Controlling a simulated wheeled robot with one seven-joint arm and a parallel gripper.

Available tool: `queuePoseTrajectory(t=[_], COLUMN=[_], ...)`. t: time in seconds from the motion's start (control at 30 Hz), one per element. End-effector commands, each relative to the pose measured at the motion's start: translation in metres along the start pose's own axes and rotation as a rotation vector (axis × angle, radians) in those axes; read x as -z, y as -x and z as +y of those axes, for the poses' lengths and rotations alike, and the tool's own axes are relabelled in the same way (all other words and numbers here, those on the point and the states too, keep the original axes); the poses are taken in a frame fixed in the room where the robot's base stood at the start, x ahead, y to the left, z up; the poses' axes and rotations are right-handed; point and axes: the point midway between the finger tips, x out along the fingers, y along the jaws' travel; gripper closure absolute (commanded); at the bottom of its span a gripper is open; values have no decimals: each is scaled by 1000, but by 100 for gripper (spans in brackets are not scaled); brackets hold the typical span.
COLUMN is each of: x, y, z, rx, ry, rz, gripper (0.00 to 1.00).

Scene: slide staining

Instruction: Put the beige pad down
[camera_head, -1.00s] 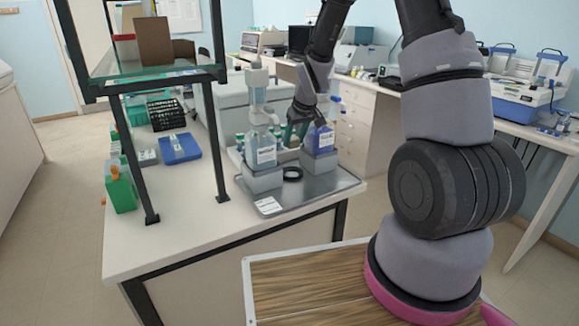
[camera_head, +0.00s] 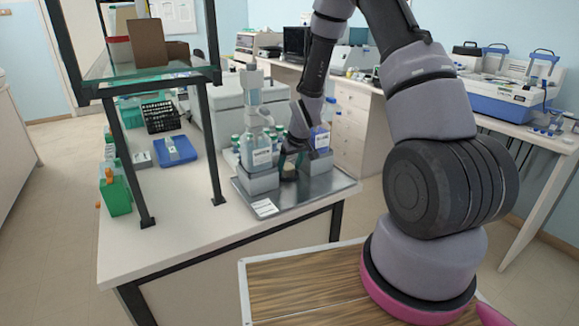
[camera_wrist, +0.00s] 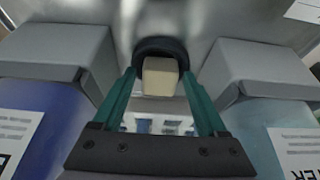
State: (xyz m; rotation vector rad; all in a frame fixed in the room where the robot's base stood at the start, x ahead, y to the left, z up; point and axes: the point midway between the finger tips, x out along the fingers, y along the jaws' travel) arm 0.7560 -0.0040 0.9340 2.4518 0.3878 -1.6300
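The beige pad (camera_wrist: 160,77) is a small pale block. In the wrist view it sits between my fingertips, against a black ring (camera_wrist: 158,46); it also shows in the head view (camera_head: 289,172), low over the tray. My gripper (camera_wrist: 161,76) has green fingers, one on each side of the pad. Narrow gaps seem to show between the fingers and the pad, so it looks open around it. In the head view my gripper (camera_head: 290,166) is down between the two bottles. The pad's underside is hidden, so I cannot tell its exact contact with the ring.
A labelled bottle (camera_head: 261,150) and a blue bottle (camera_head: 320,135) stand in grey holders close on either side. They stand on a metal tray (camera_head: 305,197) with a white label (camera_head: 264,208). A shelf frame (camera_head: 211,150) rises to the left.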

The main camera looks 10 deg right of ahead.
Motion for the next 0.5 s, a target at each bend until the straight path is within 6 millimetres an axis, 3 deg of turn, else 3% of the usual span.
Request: queuePoseTrajectory(t=[0.33,0.5], x=[0,2], y=[2,19], z=[0,0], rx=[0,-1], ry=[0,1], rz=[1,4], gripper=[17,17])
